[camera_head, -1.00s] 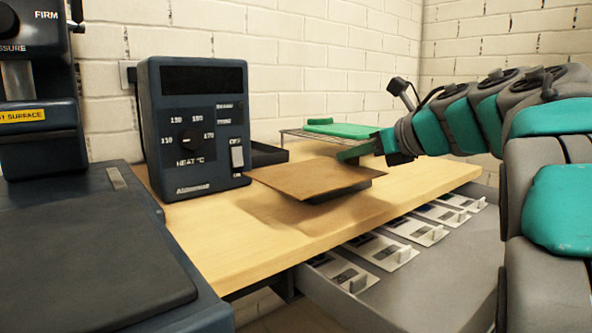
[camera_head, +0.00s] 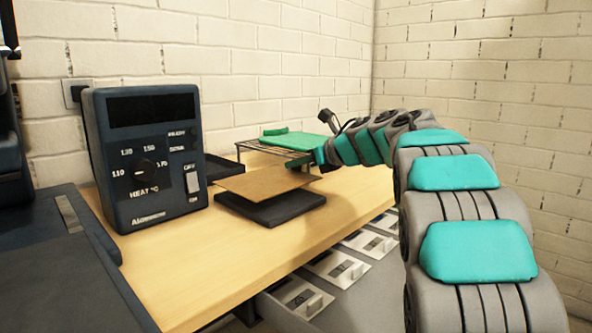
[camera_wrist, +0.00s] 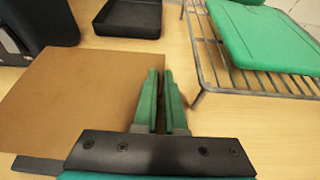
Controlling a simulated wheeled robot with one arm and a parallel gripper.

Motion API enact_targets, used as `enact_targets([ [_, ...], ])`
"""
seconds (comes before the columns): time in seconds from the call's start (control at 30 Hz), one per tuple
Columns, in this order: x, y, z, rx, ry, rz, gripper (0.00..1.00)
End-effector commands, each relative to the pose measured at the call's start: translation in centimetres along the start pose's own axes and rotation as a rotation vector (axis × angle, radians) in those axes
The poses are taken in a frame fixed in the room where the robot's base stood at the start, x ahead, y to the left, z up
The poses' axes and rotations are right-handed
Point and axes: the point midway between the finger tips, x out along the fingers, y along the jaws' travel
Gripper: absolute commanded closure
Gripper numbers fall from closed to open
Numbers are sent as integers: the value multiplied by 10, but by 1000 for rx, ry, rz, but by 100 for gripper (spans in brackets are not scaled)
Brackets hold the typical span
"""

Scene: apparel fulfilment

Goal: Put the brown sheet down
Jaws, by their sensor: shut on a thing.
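The brown sheet (camera_head: 262,183) is a flat, thin square. In the head view it hovers roughly level over the back part of a dark flat pad (camera_head: 285,209) on the wooden table. My gripper (camera_head: 311,163) is at the sheet's right far corner, small and partly hidden by my arm. In the wrist view the green fingers (camera_wrist: 160,78) are close together at the right edge of the brown sheet (camera_wrist: 75,100), shut on it. The sheet hides most of the pad there; only a dark strip of the pad (camera_wrist: 38,164) shows at the lower left.
A dark heat controller (camera_head: 150,205) stands left of the sheet. A black tray (camera_head: 222,166) and a wire rack (camera_head: 262,149) bearing a green folded-looking item (camera_head: 290,139) are behind. Bare table (camera_head: 190,265) lies in front, with an open drawer of several white-fronted compartments (camera_head: 337,268) below.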

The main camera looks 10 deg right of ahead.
Motion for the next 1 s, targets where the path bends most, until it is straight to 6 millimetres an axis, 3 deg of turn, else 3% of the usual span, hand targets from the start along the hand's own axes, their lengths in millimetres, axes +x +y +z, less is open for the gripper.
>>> enact_targets([
  [0.2, 10, -7, 1, 2, 3, 3, 100],
  [0.4, 22, -5, -31, 0, 1, 3, 100],
  [0.8, 22, -7, -35, 0, 1, 0, 100],
  [0.83, 22, -7, -35, -1, 1, 0, 91],
  [1.0, 22, -6, -34, 0, 1, 0, 72],
])
